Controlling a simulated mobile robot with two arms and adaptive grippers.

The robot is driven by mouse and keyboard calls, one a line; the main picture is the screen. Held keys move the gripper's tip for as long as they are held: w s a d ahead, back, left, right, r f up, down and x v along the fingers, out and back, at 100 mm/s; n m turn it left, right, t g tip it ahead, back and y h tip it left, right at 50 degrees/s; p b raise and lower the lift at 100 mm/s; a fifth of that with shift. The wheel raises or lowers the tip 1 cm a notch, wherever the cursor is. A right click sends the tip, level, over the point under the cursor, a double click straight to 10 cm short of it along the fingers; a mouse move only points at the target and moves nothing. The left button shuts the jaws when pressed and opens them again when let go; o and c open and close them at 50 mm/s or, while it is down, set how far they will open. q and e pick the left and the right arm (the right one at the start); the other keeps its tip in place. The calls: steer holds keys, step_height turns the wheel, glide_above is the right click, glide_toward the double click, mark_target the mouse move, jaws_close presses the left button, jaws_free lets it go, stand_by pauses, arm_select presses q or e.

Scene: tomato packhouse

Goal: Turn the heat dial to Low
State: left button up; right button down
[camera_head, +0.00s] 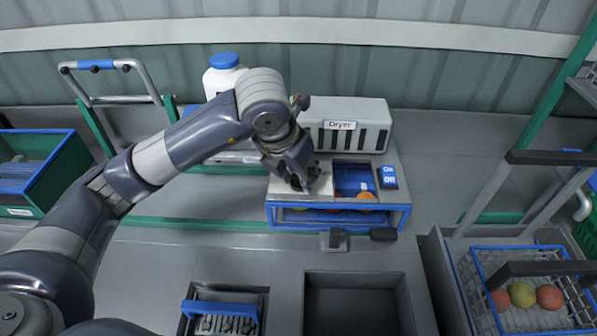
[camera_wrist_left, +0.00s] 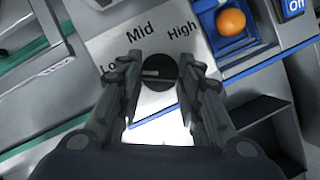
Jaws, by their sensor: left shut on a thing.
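The heat dial (camera_wrist_left: 158,80) is a dark round knob on a pale panel (camera_wrist_left: 108,50) in the left wrist view. The panel has the words Mid and High, and a partly covered label starting "Lo" at the left. A pale mark shows on the knob, but I cannot tell exactly which label it points to. My left gripper (camera_wrist_left: 158,90) is shut on the dial, one finger on each side. In the head view my left gripper (camera_head: 300,184) is over the panel (camera_head: 324,184) in front of the Dryer and hides the dial. My right gripper is not in view.
The Dryer (camera_head: 345,110) stands behind the panel. A blue On/Off switch (camera_head: 387,177) and a blue-lined chute with an orange fruit (camera_wrist_left: 231,22) are right of the dial. A white bottle (camera_head: 221,78) stands behind my arm. A fruit crate (camera_head: 475,262) is at the right.

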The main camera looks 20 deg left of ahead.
arm_select(q)
steer(key=o, duration=1.1)
steer(key=shift+c, duration=0.2)
steer(key=v, duration=1.2)
steer(key=shift+s, duration=0.1)
